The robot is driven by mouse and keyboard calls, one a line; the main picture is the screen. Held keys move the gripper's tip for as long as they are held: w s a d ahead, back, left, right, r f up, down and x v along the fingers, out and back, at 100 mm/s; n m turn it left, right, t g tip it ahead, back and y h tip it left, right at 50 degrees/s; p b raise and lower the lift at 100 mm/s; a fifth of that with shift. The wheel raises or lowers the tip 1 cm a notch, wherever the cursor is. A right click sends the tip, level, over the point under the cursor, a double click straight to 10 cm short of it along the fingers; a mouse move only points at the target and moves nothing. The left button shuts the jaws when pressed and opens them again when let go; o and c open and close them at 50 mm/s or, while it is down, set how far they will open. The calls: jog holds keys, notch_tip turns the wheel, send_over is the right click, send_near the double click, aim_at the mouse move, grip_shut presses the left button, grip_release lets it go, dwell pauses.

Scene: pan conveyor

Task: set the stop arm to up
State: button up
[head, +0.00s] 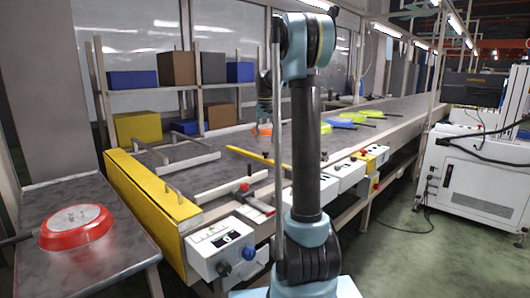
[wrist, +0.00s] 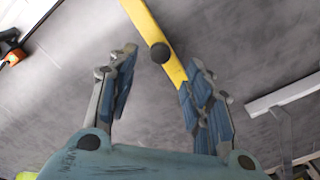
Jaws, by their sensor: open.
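The stop arm appears to be the yellow bar (head: 258,158), lying low and slanting across the belt in the head view; my arm column hides part of its right side. In the wrist view the yellow bar (wrist: 143,20) runs from the top edge down to my right-hand finger, with a dark round knob (wrist: 160,53) on it. My gripper (wrist: 160,68) is open around the knob end of the bar, with the bar closer to the right-hand finger. I cannot tell whether they touch. The gripper is not clear in the head view.
The grey conveyor (head: 215,178) has a yellow end plate (head: 150,205) and metal guide rails. A red-handled clamp (head: 256,197) and control boxes (head: 225,245) line its near edge. A red pan (head: 76,225) lies on the left table.

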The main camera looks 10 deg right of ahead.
aim_at(265, 152)
jog(key=shift+f, duration=3.15)
jog(key=shift+c, duration=0.6)
grip_shut()
